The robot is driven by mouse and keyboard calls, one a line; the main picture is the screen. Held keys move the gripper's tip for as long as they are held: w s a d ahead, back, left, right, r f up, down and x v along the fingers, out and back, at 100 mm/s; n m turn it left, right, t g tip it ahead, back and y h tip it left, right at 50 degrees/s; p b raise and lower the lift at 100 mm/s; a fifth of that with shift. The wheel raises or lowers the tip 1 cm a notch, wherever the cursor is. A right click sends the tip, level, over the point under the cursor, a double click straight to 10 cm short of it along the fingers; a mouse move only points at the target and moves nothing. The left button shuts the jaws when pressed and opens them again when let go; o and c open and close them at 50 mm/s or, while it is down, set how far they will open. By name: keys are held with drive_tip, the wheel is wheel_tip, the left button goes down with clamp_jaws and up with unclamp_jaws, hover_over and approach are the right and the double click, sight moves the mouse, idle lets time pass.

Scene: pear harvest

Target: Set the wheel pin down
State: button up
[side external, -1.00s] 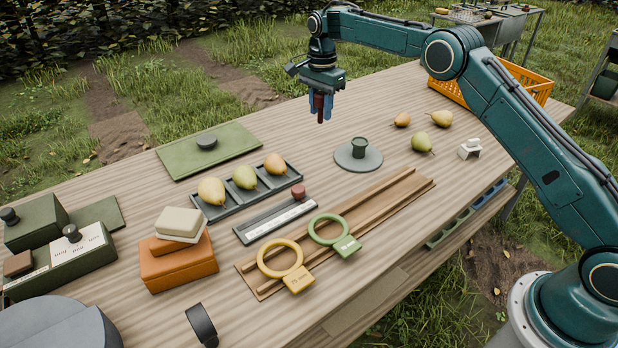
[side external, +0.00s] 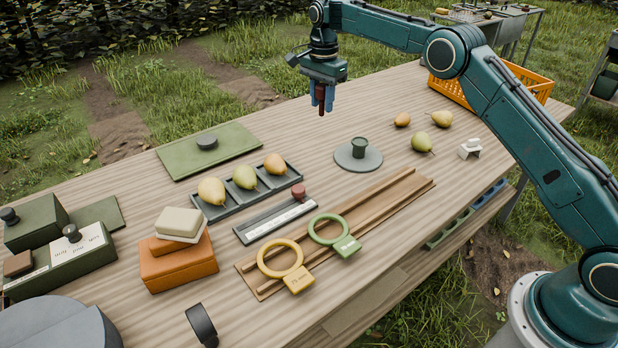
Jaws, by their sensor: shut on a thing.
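My gripper (side external: 322,99) has blue fingers and is shut on a dark red wheel pin (side external: 321,109). The pin hangs upright, its lower end below the fingertips and its upper part hidden between them. It is in the air above the far side of the wooden table (side external: 290,130), apart from the tabletop. A grey round plate with a dark green cup-like piece (side external: 359,148) stands to the lower right of it.
A green board with a black knob (side external: 207,145) lies to the left. A dark tray of pears (side external: 228,204), a wooden rail (side external: 385,205) and two rings stand nearer. Loose pears and an orange crate (side external: 525,80) are at right. Bare tabletop lies around the gripper's area.

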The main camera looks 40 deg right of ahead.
drive_tip(key=s+d+m, duration=0.2)
drive_tip(key=s+d, duration=0.2)
drive_tip(key=d, duration=0.7)
drive_tip(key=s+d+m, duration=0.6)
drive_tip(key=s+d, duration=1.3)
drive_tip(key=s, duration=0.3)
wheel_tip(320, 180, down, 15)
drive_tip(key=shift+a+f, duration=0.15)
drive_tip(key=shift+f, duration=0.05)
drive_tip(key=shift+f, duration=0.1)
drive_tip(key=shift+f, duration=2.05)
drive_tip(key=shift+f, duration=0.1)
drive_tip(key=o, duration=1)
